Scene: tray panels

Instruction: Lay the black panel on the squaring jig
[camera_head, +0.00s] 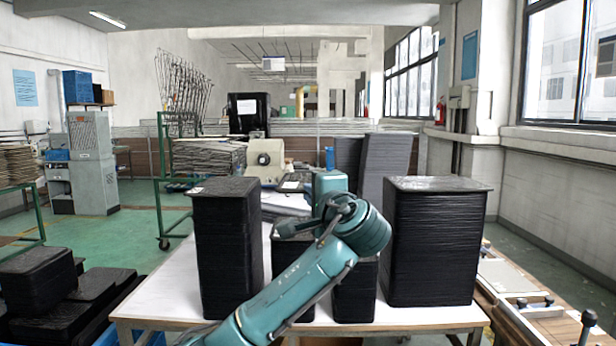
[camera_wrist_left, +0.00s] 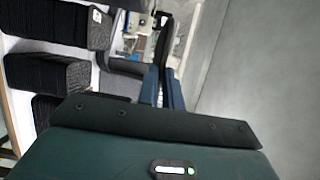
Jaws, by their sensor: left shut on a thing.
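My left arm reaches up from the bottom of the head view. Its teal hand (camera_head: 329,183) points away over the white table, and its fingers are hidden there. In the left wrist view my left gripper (camera_wrist_left: 163,78) is shut on a thin dark piece (camera_wrist_left: 164,38), seen nearly edge-on, which looks like the black panel. In the head view it cannot be made out. A wooden fixture with pale rails and black knobs (camera_head: 540,302) stands at the lower right and may be the squaring jig. My right gripper is not in view.
Tall black stacks stand on the white table, at left (camera_head: 228,250) and right (camera_head: 436,245), with lower ones between. More dark stacks (camera_head: 385,165) stand behind. Black trays (camera_head: 40,278) fill the lower left. The table's front edge (camera_head: 165,315) is bare.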

